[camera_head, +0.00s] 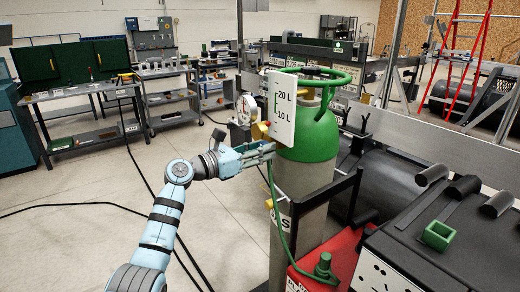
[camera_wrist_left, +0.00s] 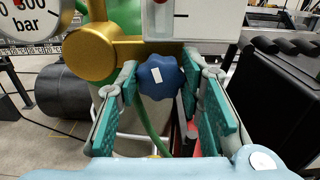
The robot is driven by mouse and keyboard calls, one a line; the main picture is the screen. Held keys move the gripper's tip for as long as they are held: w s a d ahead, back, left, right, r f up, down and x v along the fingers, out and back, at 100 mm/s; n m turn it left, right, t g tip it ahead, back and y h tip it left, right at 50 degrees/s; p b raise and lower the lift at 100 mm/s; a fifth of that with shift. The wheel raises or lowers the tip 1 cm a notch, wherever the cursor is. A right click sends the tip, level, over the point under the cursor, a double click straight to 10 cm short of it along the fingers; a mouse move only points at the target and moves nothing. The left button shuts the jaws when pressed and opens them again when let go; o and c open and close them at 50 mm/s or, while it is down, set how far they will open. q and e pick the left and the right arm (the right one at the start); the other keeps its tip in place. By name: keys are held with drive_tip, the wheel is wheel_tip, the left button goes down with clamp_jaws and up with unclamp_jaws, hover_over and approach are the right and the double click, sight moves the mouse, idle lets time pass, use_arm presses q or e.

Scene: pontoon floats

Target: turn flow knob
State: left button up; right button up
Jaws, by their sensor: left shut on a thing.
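The flow knob (camera_wrist_left: 158,78) is blue and lobed with a white mark on its face; it sits below a white scale plate (camera_head: 282,108) in the left wrist view. My left gripper (camera_head: 270,150) reaches in from the left beside the green-topped gas cylinder (camera_head: 305,180). In the left wrist view its two teal-padded fingers (camera_wrist_left: 161,84) stand on either side of the knob and are shut on it. In the head view the gripper and plate hide the knob. A brass regulator body (camera_wrist_left: 92,52) is at the knob's left. My right gripper is not in view.
A pressure gauge (camera_wrist_left: 30,18) is close at the upper left of the left wrist view. A green hose (camera_head: 275,205) hangs by the cylinder. A red box (camera_head: 335,258) and a dark bench (camera_head: 445,235) stand at the right. Floor at the left is mostly open, with cables.

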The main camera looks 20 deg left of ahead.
use_arm(q)
drive_tip(key=shift+w+a+n+p, duration=0.1)
drive_tip(key=shift+n+p, duration=4)
drive_tip(key=shift+p, duration=0.05)
drive_tip(key=o, duration=1.1)
drive_tip(key=shift+o, duration=0.2)
